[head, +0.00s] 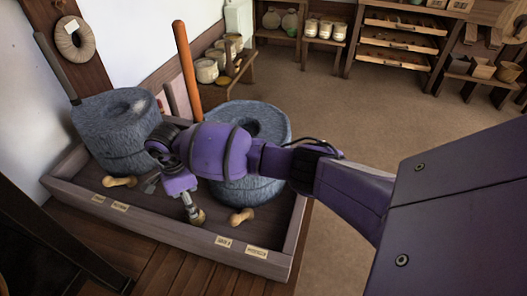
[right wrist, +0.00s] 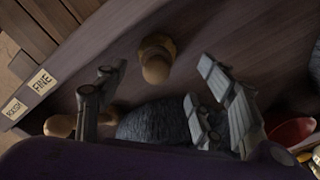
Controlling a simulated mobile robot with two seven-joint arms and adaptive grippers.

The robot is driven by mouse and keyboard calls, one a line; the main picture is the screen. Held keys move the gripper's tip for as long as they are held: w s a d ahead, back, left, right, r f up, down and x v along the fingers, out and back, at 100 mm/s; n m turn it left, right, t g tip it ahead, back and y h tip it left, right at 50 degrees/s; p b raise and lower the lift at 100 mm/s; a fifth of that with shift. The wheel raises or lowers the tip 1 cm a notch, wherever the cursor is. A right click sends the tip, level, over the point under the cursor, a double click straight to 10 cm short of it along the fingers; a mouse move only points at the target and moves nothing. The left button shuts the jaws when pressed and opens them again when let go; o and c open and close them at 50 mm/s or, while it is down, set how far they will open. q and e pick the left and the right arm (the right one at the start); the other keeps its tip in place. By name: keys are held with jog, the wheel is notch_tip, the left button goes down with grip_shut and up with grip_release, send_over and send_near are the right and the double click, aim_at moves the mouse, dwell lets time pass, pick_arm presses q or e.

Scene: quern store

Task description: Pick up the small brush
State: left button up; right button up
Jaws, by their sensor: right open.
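A small tan and brown rounded object, likely the small brush (head: 197,217), stands in the wooden tray below my right gripper (head: 190,205). In the right wrist view the brush (right wrist: 156,62) shows nearly end-on, a rounded tan knob with a darker part behind it. There my right gripper (right wrist: 160,72) is open, with one finger to each side of the line to the brush. I cannot tell whether either finger touches it. My left gripper is in neither view.
The tray (head: 170,225) has a raised, labelled rim. It holds two grey millstones (head: 115,125) (head: 260,120) and pale wooden-handled pieces (head: 119,181) (head: 240,217). An upright orange pole (head: 187,70) stands behind. Brown floor (head: 340,120) is open to the right.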

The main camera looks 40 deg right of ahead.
jog(key=f, duration=0.4)
jog(key=f+b, duration=0.1)
jog(key=f, duration=0.1)
jog(key=shift+s+a+f, duration=0.15)
jog(key=shift+s+f, duration=0.15)
jog(key=shift+s, duration=0.1)
jog(key=shift+f, duration=0.25)
jog(key=shift+c, duration=0.3)
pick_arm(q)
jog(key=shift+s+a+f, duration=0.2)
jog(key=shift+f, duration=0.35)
pick_arm(e)
jog(key=shift+w, duration=0.1)
jog(key=c, duration=1.2)
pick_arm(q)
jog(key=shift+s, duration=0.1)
pick_arm(e)
jog(key=shift+r, duration=0.15)
jog(key=shift+r, duration=0.35)
notch_tip(320, 180, up, 8)
jog(key=shift+r+p, duration=0.25)
jog(key=shift+p, duration=0.65)
jog(key=shift+r, duration=0.35)
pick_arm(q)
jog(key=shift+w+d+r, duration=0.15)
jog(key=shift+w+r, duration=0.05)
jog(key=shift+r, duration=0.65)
